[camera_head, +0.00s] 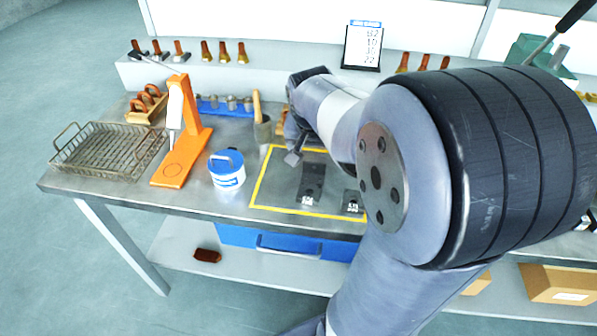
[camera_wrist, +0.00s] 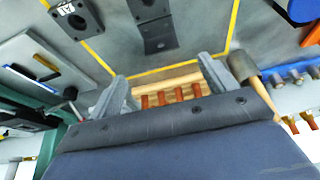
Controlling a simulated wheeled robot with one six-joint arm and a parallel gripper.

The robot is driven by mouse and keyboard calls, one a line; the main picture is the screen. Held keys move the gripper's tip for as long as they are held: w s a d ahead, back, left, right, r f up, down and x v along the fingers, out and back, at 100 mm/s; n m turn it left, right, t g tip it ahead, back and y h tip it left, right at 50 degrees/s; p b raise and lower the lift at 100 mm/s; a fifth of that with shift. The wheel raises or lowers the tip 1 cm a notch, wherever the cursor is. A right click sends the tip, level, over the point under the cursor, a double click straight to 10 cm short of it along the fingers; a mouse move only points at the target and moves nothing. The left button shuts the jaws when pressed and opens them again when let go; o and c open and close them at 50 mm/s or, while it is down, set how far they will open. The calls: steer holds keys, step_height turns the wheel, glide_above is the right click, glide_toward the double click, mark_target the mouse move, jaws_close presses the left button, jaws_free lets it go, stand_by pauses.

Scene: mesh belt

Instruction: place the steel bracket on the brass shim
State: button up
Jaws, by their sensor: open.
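My gripper (camera_head: 294,158) is above the table, at the long plate's back left. In the wrist view its fingers (camera_wrist: 165,84) are apart and empty.
A blue-lidded tub (camera_head: 227,168), an orange stand (camera_head: 182,140) and a wire basket (camera_head: 108,150) stand to the left. A mallet (camera_head: 262,128) and a blue socket rack (camera_head: 224,106) are behind. My arm hides the table's right side. The outline's left part is clear.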

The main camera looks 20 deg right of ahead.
glide_above(314, 170)
steer(key=s+a, duration=0.1)
steer(key=s, duration=0.1)
step_height(314, 170, down, 5)
steer(key=shift+r, duration=0.1)
steer(key=shift+a+x, duration=0.15)
steer(key=shift+x, duration=1.2)
steer(key=shift+a+x, duration=0.15)
steer(key=shift+x, duration=1.2)
steer(key=shift+s, duration=0.15)
steer(key=shift+c, duration=0.3)
steer(key=c, duration=1.1)
steer(key=shift+c, duration=0.2)
step_height(314, 170, up, 10)
steer(key=shift+f, duration=0.1)
steer(key=shift+c, duration=0.2)
